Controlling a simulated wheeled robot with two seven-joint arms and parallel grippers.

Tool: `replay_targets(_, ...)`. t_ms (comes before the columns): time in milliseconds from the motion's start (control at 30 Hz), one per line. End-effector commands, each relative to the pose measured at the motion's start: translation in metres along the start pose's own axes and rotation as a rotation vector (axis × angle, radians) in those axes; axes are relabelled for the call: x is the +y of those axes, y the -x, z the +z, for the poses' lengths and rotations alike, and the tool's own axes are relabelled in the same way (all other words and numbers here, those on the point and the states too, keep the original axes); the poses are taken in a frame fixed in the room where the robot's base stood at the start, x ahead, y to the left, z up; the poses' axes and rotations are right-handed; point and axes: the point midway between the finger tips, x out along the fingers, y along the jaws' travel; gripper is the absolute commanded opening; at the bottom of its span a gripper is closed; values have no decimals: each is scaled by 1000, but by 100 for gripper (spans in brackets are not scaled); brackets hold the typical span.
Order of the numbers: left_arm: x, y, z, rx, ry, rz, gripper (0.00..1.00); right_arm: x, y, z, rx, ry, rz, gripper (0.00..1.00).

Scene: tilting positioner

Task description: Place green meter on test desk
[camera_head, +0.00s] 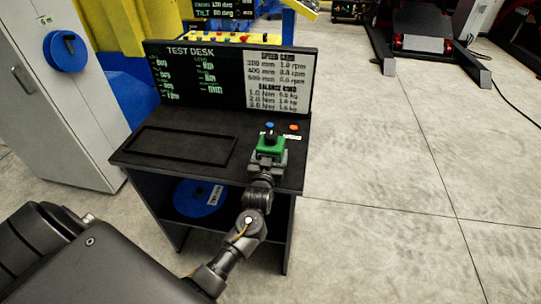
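The test desk (122,155) is a black bench with a dark upright board (228,75) lettered "TEST DESK". The green meter (269,147) is a small green block at the right part of the desk top. A blue knob (270,127) shows at its upper edge. My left gripper (266,163) reaches up from the lower left and is right at the meter's near side. Its fingertips are too small and hidden to show whether they grip the meter. I cannot tell whether the meter rests on the desk top or is just above it. My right gripper is not in view.
A black rectangular frame (184,133) lies on the desk's left part. An orange button (294,128) is right of the meter. A blue disc (200,197) lies on the shelf below. A grey cabinet (60,110) stands left.

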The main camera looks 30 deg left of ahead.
Motion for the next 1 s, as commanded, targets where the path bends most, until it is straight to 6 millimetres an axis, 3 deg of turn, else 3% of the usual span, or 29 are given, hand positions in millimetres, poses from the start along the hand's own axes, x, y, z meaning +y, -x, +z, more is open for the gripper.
replay_targets(33,0,0,1,0,0,0,80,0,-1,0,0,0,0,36)
replay_targets(200,0,0,1,-1,0,0,99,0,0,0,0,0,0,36)
replay_targets(533,0,0,-4,0,1,0,99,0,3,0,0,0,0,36)
replay_targets(667,0,19,0,-2,3,0,99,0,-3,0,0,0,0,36)
replay_targets(1000,0,90,0,-1,3,-1,99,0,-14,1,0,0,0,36)
